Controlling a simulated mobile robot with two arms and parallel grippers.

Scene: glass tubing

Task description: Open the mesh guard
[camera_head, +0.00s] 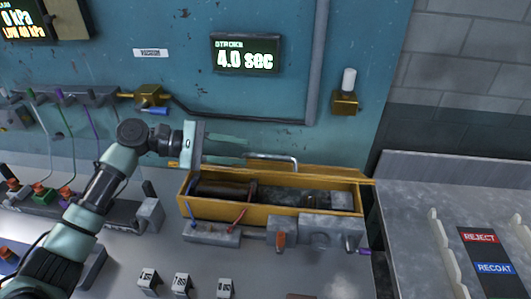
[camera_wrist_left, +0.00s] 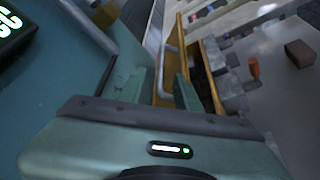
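A long yellow-framed housing (camera_head: 330,212) stands on the bench, with a dark cylinder (camera_head: 222,190) and grey parts showing inside it. No mesh can be made out, so I cannot tell how the guard sits. A grey metal bar handle (camera_head: 276,157) rises at its back yellow edge; it also shows in the left wrist view (camera_wrist_left: 171,45). My left gripper (camera_head: 246,151) is open, its two green fingers pointing right at the handle's left end. In the left wrist view the open fingers (camera_wrist_left: 161,84) have the handle ahead between them. Contact cannot be told. My right gripper is out of view.
The teal wall (camera_head: 180,60) with a display (camera_head: 246,55) and a vertical pipe (camera_head: 315,70) stands close behind. Small labelled blocks (camera_head: 182,284) are in front. A grey side table with REJECT and RECOAT labels (camera_head: 485,250) is at right. Several valves (camera_head: 150,97) line the left.

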